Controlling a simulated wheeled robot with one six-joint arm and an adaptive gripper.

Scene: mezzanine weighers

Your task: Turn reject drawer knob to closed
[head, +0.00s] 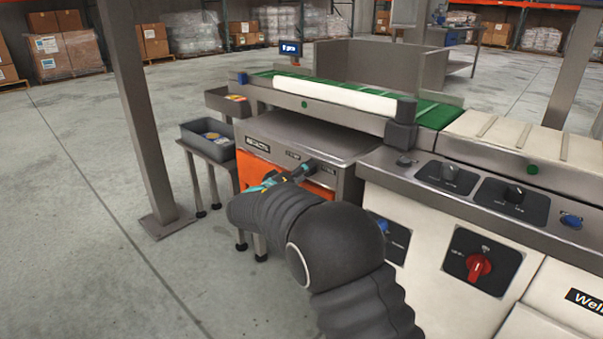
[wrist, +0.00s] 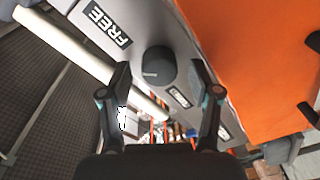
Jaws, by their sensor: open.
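The knob (wrist: 158,67) is a dark round cap on a grey panel strip in the wrist view, with a faint pointer mark on its left side. My gripper (wrist: 161,72) is open, with one finger on each side of the knob and visible gaps; I cannot tell how deep the fingers reach. My arm hides the knob there.
A red knob (head: 479,266) and black dial plates (head: 447,177) are on the machine to the right. A grey tray (head: 205,133) stands on a small stand at left. A steel post (head: 143,110) rises left of my arm. The floor at left is clear.

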